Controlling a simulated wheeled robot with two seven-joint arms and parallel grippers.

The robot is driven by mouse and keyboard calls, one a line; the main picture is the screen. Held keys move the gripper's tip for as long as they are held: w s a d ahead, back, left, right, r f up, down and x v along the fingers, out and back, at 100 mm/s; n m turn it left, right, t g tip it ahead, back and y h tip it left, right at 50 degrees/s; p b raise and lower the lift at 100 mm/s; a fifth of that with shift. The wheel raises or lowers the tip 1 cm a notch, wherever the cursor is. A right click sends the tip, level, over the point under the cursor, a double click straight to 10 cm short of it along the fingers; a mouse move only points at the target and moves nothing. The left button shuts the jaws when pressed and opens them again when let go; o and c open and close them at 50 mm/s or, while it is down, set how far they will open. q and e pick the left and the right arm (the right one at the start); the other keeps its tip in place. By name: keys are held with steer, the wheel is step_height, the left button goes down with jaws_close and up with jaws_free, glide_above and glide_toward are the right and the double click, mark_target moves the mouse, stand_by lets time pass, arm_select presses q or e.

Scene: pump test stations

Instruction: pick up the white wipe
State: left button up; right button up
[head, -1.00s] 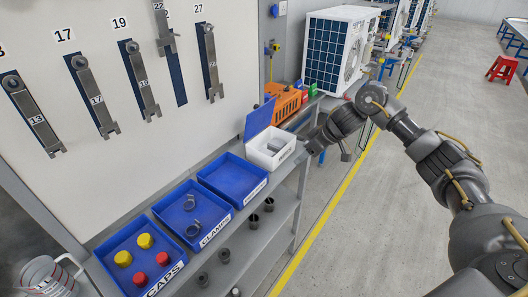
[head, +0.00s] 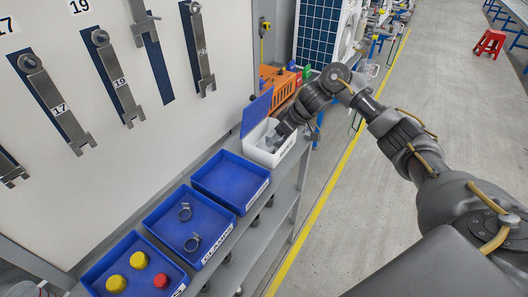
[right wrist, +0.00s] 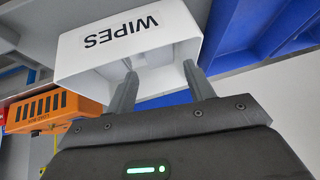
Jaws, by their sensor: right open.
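The white wipes box (head: 285,151) stands at the far end of the shelf, its blue lid (head: 256,112) raised. In the right wrist view the box (right wrist: 185,40) shows its WIPES label upside down. My right gripper (head: 273,141) reaches down at the box opening in the head view. The right wrist view shows its two fingers (right wrist: 159,69) apart, pointing at the opening. A pale patch shows inside the box between the fingertips, but I cannot tell the white wipe from the box walls. My left gripper is not in view.
An empty blue tray (head: 265,182), a CLAMPS tray (head: 157,217) with two clamps and a tray of yellow and red caps (head: 127,245) line the shelf. An orange case (head: 276,80) sits beyond the box. Wrenches hang on the board at left.

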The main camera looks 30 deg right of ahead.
mark_target(266, 148)
steer(key=shift+x, duration=0.75)
steer(key=shift+w+a+f, duration=0.1)
steer(key=shift+a+f, duration=0.05)
steer(key=x, duration=0.4)
steer(key=shift+w+f, duration=0.1)
steer(key=shift+f, duration=0.25)
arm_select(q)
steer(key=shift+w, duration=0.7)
arm_select(e)
steer(key=c, duration=0.6)
